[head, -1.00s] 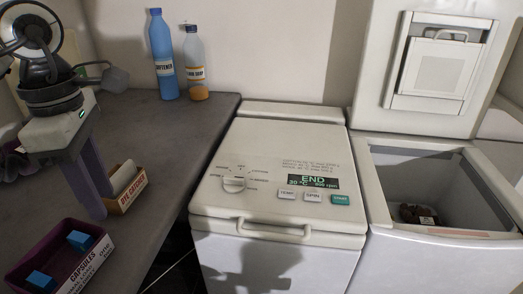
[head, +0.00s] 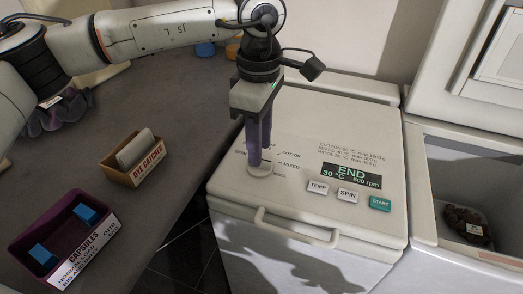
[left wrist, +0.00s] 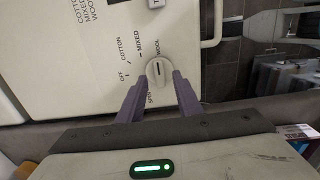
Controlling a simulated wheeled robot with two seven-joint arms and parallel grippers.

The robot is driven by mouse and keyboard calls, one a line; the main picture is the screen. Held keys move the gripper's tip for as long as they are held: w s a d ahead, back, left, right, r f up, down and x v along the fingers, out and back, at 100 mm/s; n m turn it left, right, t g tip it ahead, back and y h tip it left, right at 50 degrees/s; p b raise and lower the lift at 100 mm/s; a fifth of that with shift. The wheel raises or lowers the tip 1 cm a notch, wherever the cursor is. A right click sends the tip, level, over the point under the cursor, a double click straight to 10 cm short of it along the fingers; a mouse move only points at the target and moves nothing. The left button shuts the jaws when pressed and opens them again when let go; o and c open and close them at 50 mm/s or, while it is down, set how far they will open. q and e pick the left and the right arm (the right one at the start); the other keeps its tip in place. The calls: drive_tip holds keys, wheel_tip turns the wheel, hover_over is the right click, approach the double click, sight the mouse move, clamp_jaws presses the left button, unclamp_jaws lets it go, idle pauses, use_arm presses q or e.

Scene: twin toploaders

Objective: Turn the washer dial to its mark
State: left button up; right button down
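The washer dial (head: 261,170) is a round cream knob on the washer's top panel, partly hidden by my fingers in the head view. In the left wrist view the dial (left wrist: 158,73) shows whole, with a short dark line on its face and the words OFF, COTTON, MIXED, WOOL and SPIN around it. My left gripper (head: 259,163) points down over the dial. Its purple fingers are parted, with one tip on each side of the dial in the left wrist view (left wrist: 159,83). I cannot tell whether they touch it. My right gripper is out of view.
The washer's display (head: 350,174) reads END, above the TEMP, SPIN and START (head: 380,203) buttons. A handle (head: 297,228) runs along the lid's front. An open toploader (head: 425,200) stands at right. The counter at left holds a capsules box (head: 85,250) and a dye catcher box (head: 118,168).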

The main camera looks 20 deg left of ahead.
sight(265, 169)
use_arm(q)
wheel_tip(265, 169, down, 2)
drive_tip(key=shift+f, duration=0.35)
clamp_jaws()
